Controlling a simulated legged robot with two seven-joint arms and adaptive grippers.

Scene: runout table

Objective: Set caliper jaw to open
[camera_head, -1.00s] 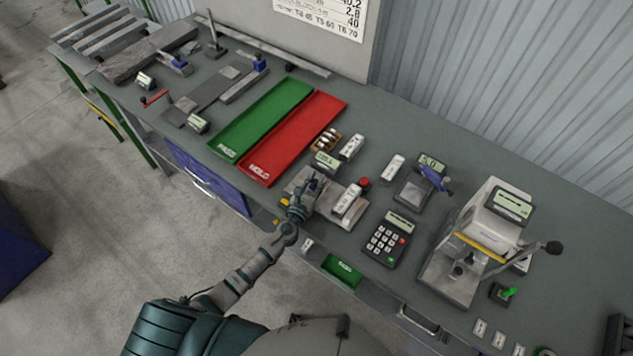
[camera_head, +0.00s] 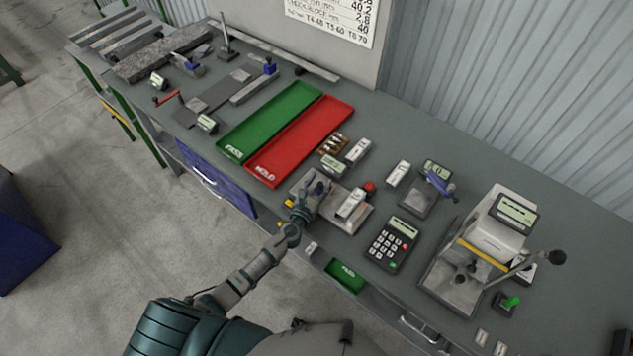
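A grey fixture plate (camera_head: 361,222) lies near the front edge of the bench and carries a white block with a small display (camera_head: 352,203). I cannot tell for certain whether this is the caliper, and no jaw can be made out. A red knob (camera_head: 370,187) sits at its back right. My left gripper (camera_head: 318,189) is over the left part of this plate, with its fingers pointing away from me. It hides part of the plate. Whether its fingers are apart, or touch anything, is too small to tell. My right gripper does not show.
A green tray (camera_head: 270,120) and a red tray (camera_head: 300,140) lie behind on the left. A calculator (camera_head: 389,243), a grey stand with a blue part (camera_head: 418,201) and a lever press (camera_head: 455,285) stand to the right. Small display units sit behind the plate.

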